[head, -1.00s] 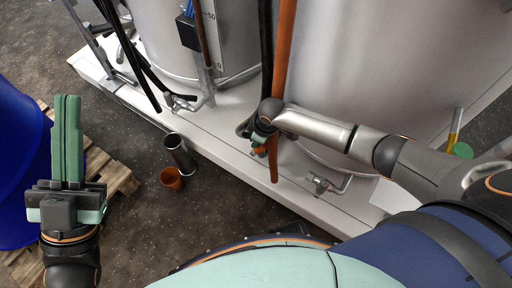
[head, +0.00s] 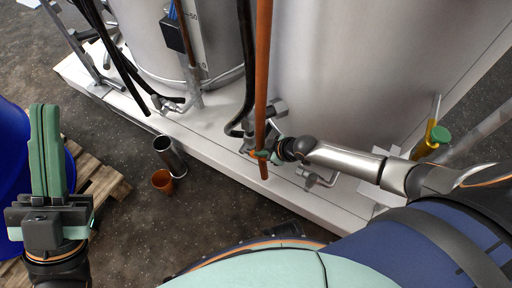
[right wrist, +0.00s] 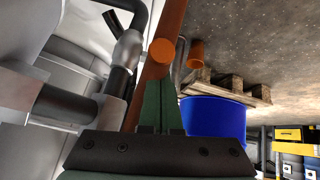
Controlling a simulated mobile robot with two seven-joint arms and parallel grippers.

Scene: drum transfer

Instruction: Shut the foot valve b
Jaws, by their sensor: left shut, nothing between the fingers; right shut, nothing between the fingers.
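My right gripper (head: 263,154) is shut and empty, pointing left low in front of the right tank. It lies at the lower part of the orange hose (head: 263,70); contact is unclear. A valve with a grey body (head: 279,107) and black hose is just behind it. In the right wrist view the shut fingers (right wrist: 165,88) point up beside the orange hose, and a round orange end (right wrist: 162,50) is just beyond their tips. A grey pipe fitting (right wrist: 127,47) is to their left. Which valve is b carries no visible label. My left gripper (head: 45,112) is shut and empty.
Another small valve (head: 172,103) is at the left tank's foot, and one (head: 313,178) is right of my right gripper. A metal cylinder (head: 169,155) and orange cup (head: 163,181) stand on the floor. A blue drum (right wrist: 213,118) stands on a pallet.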

